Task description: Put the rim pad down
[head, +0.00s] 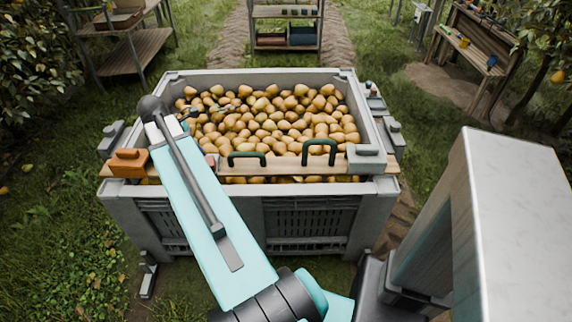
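Several blocky pads sit around the rim of the large grey bin (230,207). An orange pad (128,162) lies on the left end of a wooden plank (292,172) across the bin's near side. A grey pad (367,157) lies at the plank's right end. Other grey pads sit on the left rim (110,139) and right rim (394,138). I cannot tell which is the rim pad. My arm reaches over the near left rim. A small dark part of my gripper (189,114) shows over the pears; its fingers are mostly hidden, and I cannot see whether it holds anything.
Many pears (270,118) fill the bin. Two green handles (319,152) stand up from the plank. A shelf rack (287,28) stands behind, a wooden table (135,50) at back left and a workbench (470,50) at back right. Grass surrounds the bin.

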